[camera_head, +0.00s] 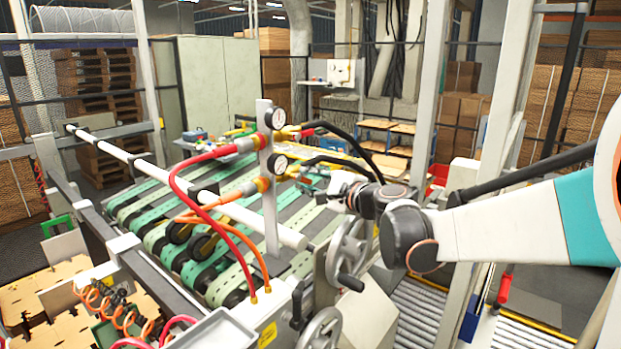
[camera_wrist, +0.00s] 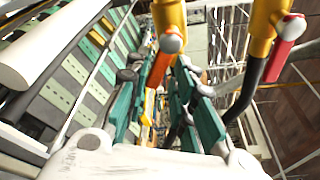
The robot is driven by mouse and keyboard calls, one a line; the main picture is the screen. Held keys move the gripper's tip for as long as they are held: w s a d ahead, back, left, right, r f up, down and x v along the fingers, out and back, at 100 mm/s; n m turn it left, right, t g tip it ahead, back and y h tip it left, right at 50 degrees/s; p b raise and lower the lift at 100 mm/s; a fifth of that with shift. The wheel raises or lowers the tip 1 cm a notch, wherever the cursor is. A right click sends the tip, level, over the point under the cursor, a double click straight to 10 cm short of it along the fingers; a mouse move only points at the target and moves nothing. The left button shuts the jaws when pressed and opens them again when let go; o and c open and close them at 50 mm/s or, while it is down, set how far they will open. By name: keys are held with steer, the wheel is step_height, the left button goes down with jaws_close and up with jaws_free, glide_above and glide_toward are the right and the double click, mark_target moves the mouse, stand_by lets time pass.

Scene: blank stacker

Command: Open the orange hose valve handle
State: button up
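The orange valve handle (camera_wrist: 158,70) hangs from a yellow valve body (camera_wrist: 170,14) at the top of the wrist view, with a grey bolt at its pivot. My gripper (camera_wrist: 165,78) has its teal and dark fingers apart, one on each side of the orange handle. I cannot tell whether either finger touches it. In the head view my gripper (camera_head: 318,180) is just right of the gauge post (camera_head: 270,205), near the lower valve with the orange hose (camera_head: 225,212). The handle is hard to make out there.
A second yellow valve with a red handle (camera_wrist: 286,45) sits to the right in the wrist view. The red hose (camera_head: 185,170) and black hoses (camera_head: 345,135) run close by. Pressure gauges (camera_head: 279,118) and a grey handwheel (camera_head: 348,255) are nearby. A green-belted conveyor (camera_head: 165,215) lies behind.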

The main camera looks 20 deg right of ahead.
steer(key=s+d+r+n+t+b, duration=0.1)
steer(key=s+d+n, duration=0.2)
steer(key=s+n, duration=0.2)
steer(key=s, duration=0.3)
steer(key=shift+s+d+r, duration=0.2)
steer(key=shift+s+r, duration=0.05)
steer(key=shift+r, duration=0.05)
stand_by(1.1)
steer(key=shift+w, duration=0.15)
